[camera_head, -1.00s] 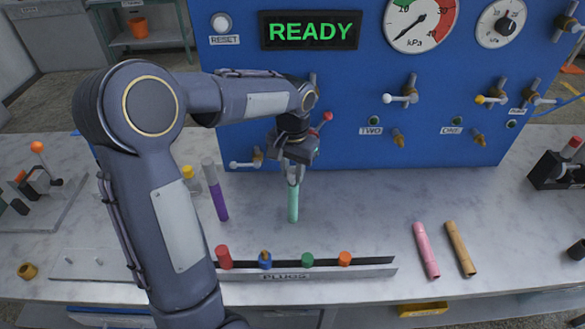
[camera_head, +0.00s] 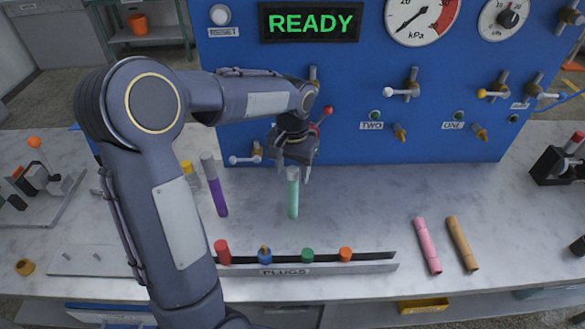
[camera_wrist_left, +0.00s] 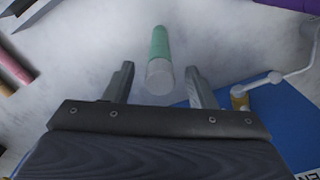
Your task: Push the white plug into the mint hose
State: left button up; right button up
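The mint hose (camera_head: 293,200) stands about upright over the bench in the head view. The white plug (camera_head: 293,173) is at its upper end, in line with it; how deep it sits I cannot tell. In the left wrist view the plug's pale end (camera_wrist_left: 160,78) faces the camera, with the mint hose (camera_wrist_left: 160,43) beyond it. My left gripper (camera_head: 295,179) is open, its fingers on either side of the plug. In the left wrist view there are gaps between the plug and both fingers of this gripper (camera_wrist_left: 160,70). My right gripper is out of view.
A purple hose (camera_head: 218,195) with a grey top stands to the left. A PLUGS rack (camera_head: 340,268) with several coloured plugs lies in front. A pink tube (camera_head: 428,246) and a tan tube (camera_head: 462,244) lie at right. The blue panel (camera_head: 350,140) with valve levers rises behind.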

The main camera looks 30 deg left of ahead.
aim_at(292, 170)
pick_arm(q)
notch_tip(292, 170, up, 8)
jog(key=shift+f, duration=0.1)
dwell(0.5)
dwell(0.4)
jog(key=shift+s, duration=0.2)
jog(key=s+d+t+h, duration=0.1)
jog(key=s+d+t, duration=0.1)
jog(key=s, duration=0.6)
jog(key=s+d+t+h, duration=0.1)
jog(key=s+d, duration=0.1)
jog(key=s, duration=0.6)
jog(key=shift+s+n+t+h, duration=0.15)
jog(key=shift+n+t+h, duration=0.65)
jog(key=shift+t+h, duration=0.1)
jog(key=shift+t, duration=0.4)
jog(key=s+d+f, duration=0.2)
jog(key=s, duration=0.1)
jog(key=s+d+f, duration=0.1)
jog(key=s, duration=0.1)
jog(key=shift+s+d+f, duration=0.15)
jog(key=shift+s+f, duration=0.05)
jog(key=shift+c, duration=0.3)
